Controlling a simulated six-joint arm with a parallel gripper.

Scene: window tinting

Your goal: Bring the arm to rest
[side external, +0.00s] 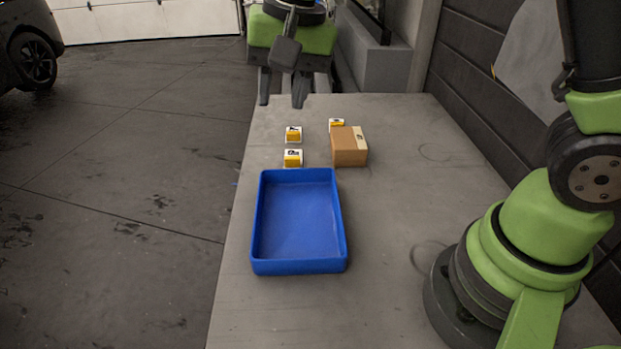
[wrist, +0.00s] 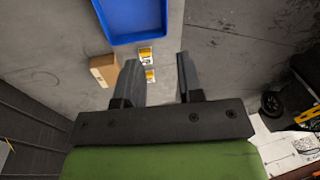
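My gripper (side external: 284,90) hangs in the air above the far end of the table, beyond the small boxes, in the side external view. Its two dark fingers are apart with nothing between them. The open fingers also show in the wrist view (wrist: 160,78), pointing toward the boxes and the blue tray. The arm's green base stands at the right of the side external view.
An empty blue tray (side external: 340,235) sits mid-table (side external: 390,290). A dark wall (side external: 470,95) runs along the right. A car (side external: 35,50) stands far left.

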